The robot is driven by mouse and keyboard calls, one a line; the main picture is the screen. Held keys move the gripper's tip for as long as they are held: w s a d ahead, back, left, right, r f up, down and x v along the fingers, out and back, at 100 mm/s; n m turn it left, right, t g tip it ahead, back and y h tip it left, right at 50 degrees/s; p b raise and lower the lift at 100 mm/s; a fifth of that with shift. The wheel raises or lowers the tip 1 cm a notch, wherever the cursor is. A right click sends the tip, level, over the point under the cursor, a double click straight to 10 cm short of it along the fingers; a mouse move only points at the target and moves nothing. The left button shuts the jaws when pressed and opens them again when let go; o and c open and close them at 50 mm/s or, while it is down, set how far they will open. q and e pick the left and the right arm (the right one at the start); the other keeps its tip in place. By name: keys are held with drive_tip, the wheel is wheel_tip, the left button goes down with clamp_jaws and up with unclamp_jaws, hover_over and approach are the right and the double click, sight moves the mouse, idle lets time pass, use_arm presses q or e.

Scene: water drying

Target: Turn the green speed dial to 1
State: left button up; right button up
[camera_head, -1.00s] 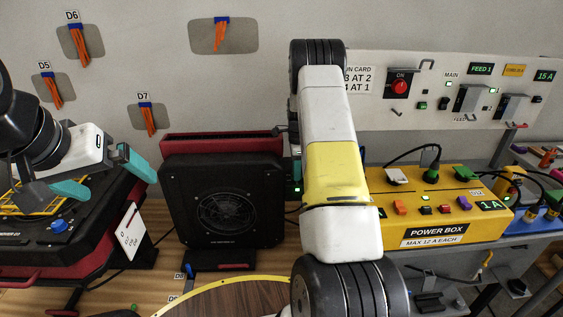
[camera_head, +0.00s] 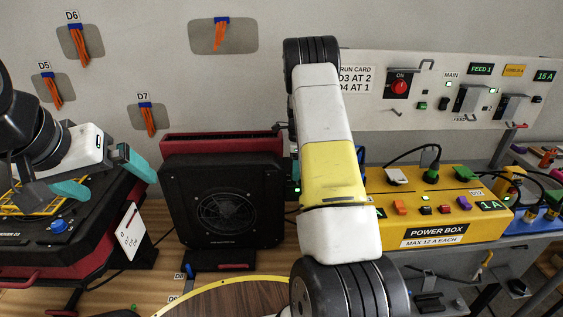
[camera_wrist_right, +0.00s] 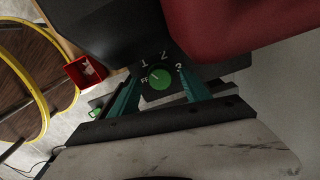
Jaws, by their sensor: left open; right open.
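The green speed dial (camera_wrist_right: 159,77) shows in the right wrist view, on a dark panel with the marks 1, 2 and part of another mark around it. An "FF" label end shows at its left. My right gripper (camera_wrist_right: 158,90) is open, with one teal finger on each side of the dial. I cannot tell whether the fingers touch it. In the head view my right arm hides the right gripper and the dial. My left gripper (camera_head: 98,175) is open and empty at the left, above a black and red machine (camera_head: 95,245) with a blue knob (camera_head: 59,226).
A black fan unit (camera_head: 222,205) stands mid-table with a red case behind it. A yellow power box (camera_head: 440,205) with plugs and cables is at the right. A round wooden top with a yellow rim (camera_head: 215,284) lies in front.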

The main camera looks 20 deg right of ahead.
wheel_tip(320, 180, up, 7)
drive_tip(key=shift+f, duration=0.1)
idle(0.3)
drive_tip(key=shift+a+r, duration=0.1)
drive_tip(key=shift+r, duration=0.3)
drive_tip(key=s+a+r+n+t+y, duration=0.1)
drive_tip(key=s+a+r+n, duration=0.3)
drive_tip(key=r, duration=0.3)
drive_tip(key=s+a+r+n+t, duration=0.1)
drive_tip(key=s+a+r+n, duration=0.2)
drive_tip(key=s+r, duration=0.25)
drive_tip(key=s+a+r+n+t+y, duration=0.1)
drive_tip(key=s+a+r+n, duration=0.3)
drive_tip(key=r, duration=0.3)
drive_tip(key=s+a+r+n+t, duration=0.1)
drive_tip(key=s+a+n, duration=0.1)
drive_tip(key=s+n, duration=0.2)
drive_tip(key=s+a+r+n+t, duration=0.1)
drive_tip(key=s+n, duration=0.3)
drive_tip(key=s, duration=0.6)
drive_tip(key=s+a+r+n+t, duration=0.1)
drive_tip(key=s+a+n, duration=0.2)
drive_tip(key=s, duration=0.4)
drive_tip(key=shift+s+a+r+n, duration=0.2)
drive_tip(key=shift+s+a+n, duration=0.1)
drive_tip(key=shift+n, duration=0.3)
